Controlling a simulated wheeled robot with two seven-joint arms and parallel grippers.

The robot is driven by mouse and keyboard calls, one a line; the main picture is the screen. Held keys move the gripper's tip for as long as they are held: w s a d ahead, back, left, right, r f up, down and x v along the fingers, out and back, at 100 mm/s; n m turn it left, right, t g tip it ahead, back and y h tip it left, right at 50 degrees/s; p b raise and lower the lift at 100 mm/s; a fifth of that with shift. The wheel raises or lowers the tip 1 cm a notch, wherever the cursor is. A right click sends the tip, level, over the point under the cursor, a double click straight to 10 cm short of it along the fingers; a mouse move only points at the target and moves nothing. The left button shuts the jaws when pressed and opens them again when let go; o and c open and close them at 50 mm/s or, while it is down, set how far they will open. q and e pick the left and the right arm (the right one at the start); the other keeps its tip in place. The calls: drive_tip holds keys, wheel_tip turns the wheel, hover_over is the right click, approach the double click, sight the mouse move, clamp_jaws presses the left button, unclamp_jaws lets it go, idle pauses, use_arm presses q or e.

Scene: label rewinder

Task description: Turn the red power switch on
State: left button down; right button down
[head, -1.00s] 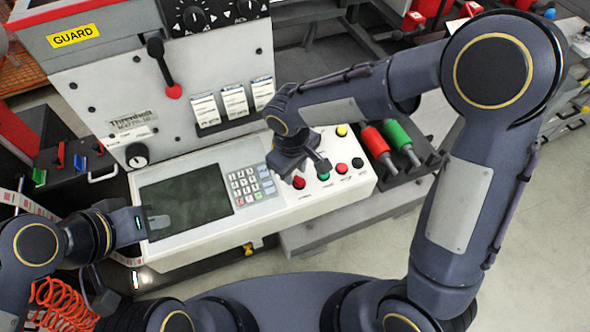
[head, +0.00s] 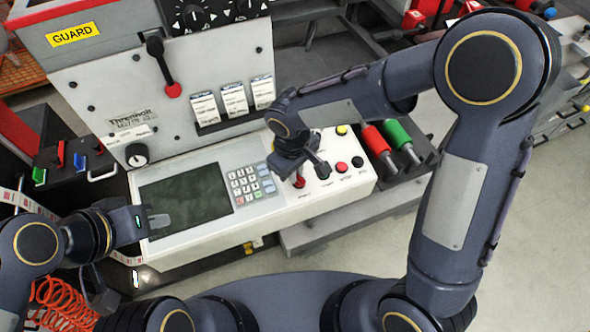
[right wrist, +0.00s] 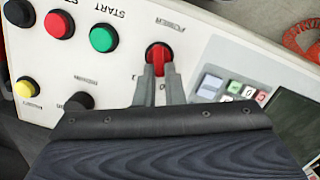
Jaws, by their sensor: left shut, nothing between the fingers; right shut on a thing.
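The red power switch (head: 299,182) is a rotary knob on the white control panel, at the left end of the row of buttons. In the right wrist view, the red knob (right wrist: 158,52) stands below the "POWER" label, with "0" and "1" marks beside it. My right gripper (right wrist: 160,72) is shut on the knob, one finger on each side; the fingers hide part of it. In the head view my right gripper (head: 301,174) comes down onto the switch from above. My left gripper (head: 160,220) is shut and empty over the left edge of the panel's dark screen (head: 190,198).
Red and green handles (head: 376,140) stand to the right.

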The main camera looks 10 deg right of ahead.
drive_tip(key=m+b, duration=0.1)
drive_tip(key=m, duration=0.1)
drive_tip(key=m+b, duration=0.2)
drive_tip(key=shift+w+d+f, duration=0.1)
drive_tip(key=shift+w+d, duration=0.05)
drive_tip(key=shift+d, duration=0.05)
drive_tip(key=m, duration=0.1)
drive_tip(key=m+b, duration=0.1)
drive_tip(key=m, duration=0.1)
drive_tip(key=shift+d+y, duration=0.25)
drive_tip(key=shift+y, duration=0.15)
drive_tip(key=shift+d+m+b, duration=0.15)
drive_tip(key=shift+m+b, duration=0.45)
drive_tip(key=shift+m, duration=0.7)
drive_tip(key=c, duration=1.5)
unclamp_jaws()
drive_tip(key=r, duration=0.8)
drive_tip(key=shift+d, duration=0.3)
